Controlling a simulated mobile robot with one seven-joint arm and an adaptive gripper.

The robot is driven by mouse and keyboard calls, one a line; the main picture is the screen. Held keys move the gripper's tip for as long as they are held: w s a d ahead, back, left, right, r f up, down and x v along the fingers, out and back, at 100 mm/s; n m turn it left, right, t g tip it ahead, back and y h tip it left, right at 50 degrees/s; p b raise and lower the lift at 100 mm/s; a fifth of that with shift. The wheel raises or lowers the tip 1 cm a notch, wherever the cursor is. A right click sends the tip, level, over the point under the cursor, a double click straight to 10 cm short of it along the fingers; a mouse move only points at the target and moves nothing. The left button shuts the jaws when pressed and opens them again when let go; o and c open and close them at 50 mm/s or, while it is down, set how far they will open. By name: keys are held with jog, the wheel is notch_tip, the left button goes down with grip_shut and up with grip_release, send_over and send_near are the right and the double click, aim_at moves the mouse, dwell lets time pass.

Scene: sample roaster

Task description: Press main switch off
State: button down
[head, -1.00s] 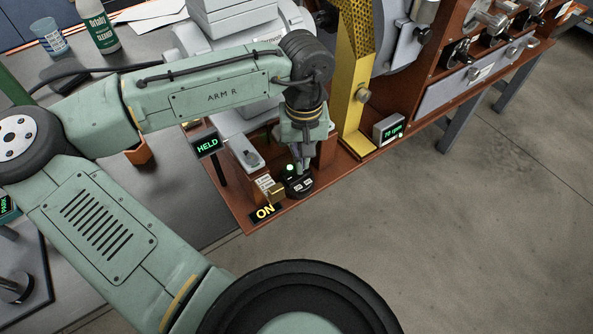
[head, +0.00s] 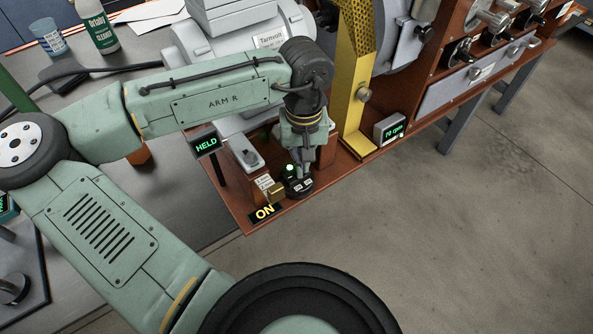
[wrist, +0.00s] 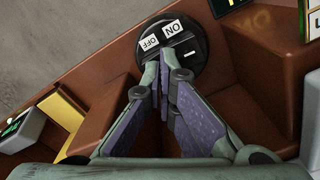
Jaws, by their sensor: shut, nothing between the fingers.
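The main switch (head: 299,188) is a round black unit with white ON and OFF labels, at the front corner of the red-brown base. In the wrist view the switch (wrist: 188,62) is at the top centre, its OFF label left of its ON label. My gripper (head: 299,172) points down at the switch from above. Its closed, empty fingertips (wrist: 161,72) overlap the switch's near edge in the wrist view, just below the OFF label. I cannot tell whether they touch it. A sign (head: 264,212) beside the switch reads ON.
A HELD sign (head: 206,144) stands to the left. A yellow column (head: 354,90) and an rpm display (head: 390,130) stand to the right. Open floor lies in front.

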jog(key=shift+f, duration=0.15)
notch_tip(320, 180, up, 7)
jog(key=p, duration=0.6)
jog(key=shift+p, duration=0.4)
dwell(0.4)
